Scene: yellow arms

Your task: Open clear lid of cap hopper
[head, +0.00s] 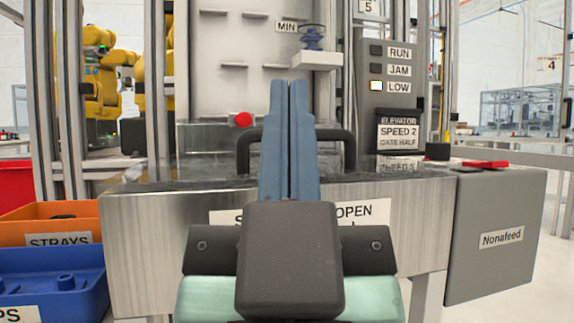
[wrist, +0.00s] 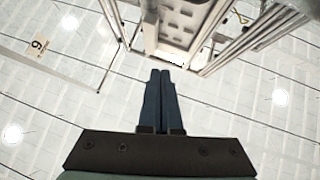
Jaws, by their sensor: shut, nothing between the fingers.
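The cap hopper (head: 160,235) is a brushed-metal box across the middle of the head view. Its clear lid (head: 200,170) appears to lie flat over the top, seen almost edge-on. A black bar handle (head: 349,150) stands at the lid, its middle hidden behind my fingers. My gripper (head: 289,84) is shut and empty, its blue fingers pointing up in front of the handle. I cannot tell whether they touch it. The fingers also show shut in the wrist view (wrist: 160,73), against the ceiling. My gripper partly covers the label with "OPEN" (head: 362,211).
A grey panel (head: 390,75) with RUN, JAM and LOW lamps stands behind right. A red button (head: 243,119) sits behind the lid. A grey "Nonafeed" box (head: 495,235) is at right. Orange (head: 80,212) and blue (head: 70,260) bins are at left, with yellow robot arms (head: 105,75) behind.

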